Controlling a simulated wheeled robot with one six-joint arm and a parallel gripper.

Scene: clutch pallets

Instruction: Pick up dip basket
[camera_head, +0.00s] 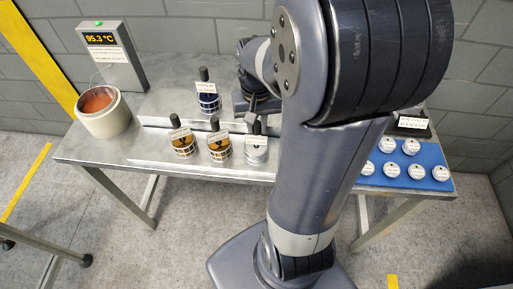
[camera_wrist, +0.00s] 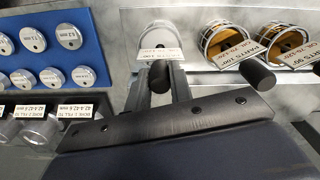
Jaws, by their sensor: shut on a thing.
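Several dip baskets with black upright handles and white labels stand on the metal bench. A silver-grey basket (camera_head: 256,155) is at the front right of the group; it also shows in the wrist view (camera_wrist: 157,37). My gripper (camera_wrist: 160,82) is shut on its black handle, with one finger on each side. In the head view my gripper (camera_head: 260,113) is above this basket, partly hidden by my arm. The basket appears to be at bench level; I cannot tell whether it touches the bench. Two amber baskets (camera_head: 183,147) (camera_head: 218,150) stand to its left. A blue basket (camera_head: 208,102) stands behind.
A cream pot (camera_head: 106,120) with orange contents stands at the bench's left end, before a display (camera_head: 103,40) reading 95.3 °C. A blue mat (camera_head: 405,180) with several round silver pieces lies at the right. Bare bench lies between pot and baskets.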

